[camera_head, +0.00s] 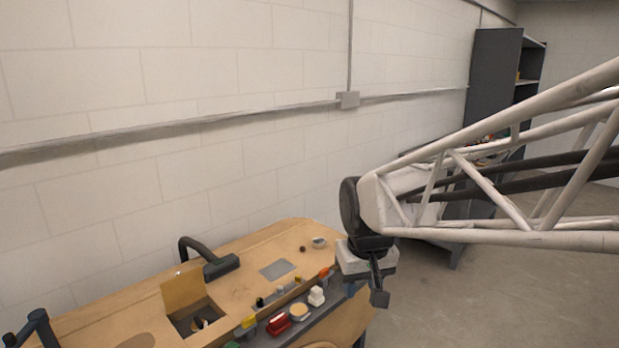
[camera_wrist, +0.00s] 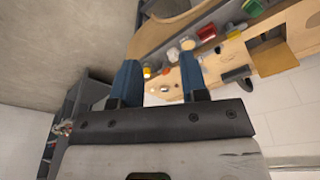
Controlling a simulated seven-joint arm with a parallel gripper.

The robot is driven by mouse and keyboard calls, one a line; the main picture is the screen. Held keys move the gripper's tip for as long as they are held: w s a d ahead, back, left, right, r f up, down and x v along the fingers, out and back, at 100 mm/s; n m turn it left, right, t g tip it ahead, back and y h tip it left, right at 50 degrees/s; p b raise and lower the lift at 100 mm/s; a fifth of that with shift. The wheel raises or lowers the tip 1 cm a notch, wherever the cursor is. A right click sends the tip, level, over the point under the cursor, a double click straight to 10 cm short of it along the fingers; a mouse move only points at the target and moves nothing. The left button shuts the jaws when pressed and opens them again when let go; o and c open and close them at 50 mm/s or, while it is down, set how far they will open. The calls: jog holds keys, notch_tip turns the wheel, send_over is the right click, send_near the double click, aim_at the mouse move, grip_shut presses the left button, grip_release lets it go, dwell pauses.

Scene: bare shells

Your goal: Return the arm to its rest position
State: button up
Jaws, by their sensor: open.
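My gripper (camera_head: 379,290) is at the end of my white lattice arm, which reaches in from the right in the head view. It hangs by the right end of the wooden workbench (camera_head: 245,262), apart from the things on it. In the wrist view my gripper (camera_wrist: 158,80) shows two blue fingers spread apart with nothing held between them. The workbench also shows in the wrist view (camera_wrist: 295,50), beyond the fingertips.
A row of small items, including a red one (camera_head: 278,324) and a white one (camera_head: 316,296), lines the bench's front. An open-lidded box (camera_head: 184,292) and a black clamp-like tool (camera_head: 222,266) are further left. A dark shelf (camera_head: 492,70) stands behind.

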jog(key=s+d+m, duration=0.1)
jog(key=s+d, duration=0.3)
jog(key=s, duration=0.4)
jog(key=s+d+f+m, duration=0.1)
jog(key=s+d, duration=0.4)
jog(key=s, duration=0.3)
jog(key=shift+s+f+m+t, duration=0.15)
jog(key=shift+s+m+t, duration=0.15)
jog(key=shift+s+t, duration=0.1)
jog(key=shift+w, duration=0.1)
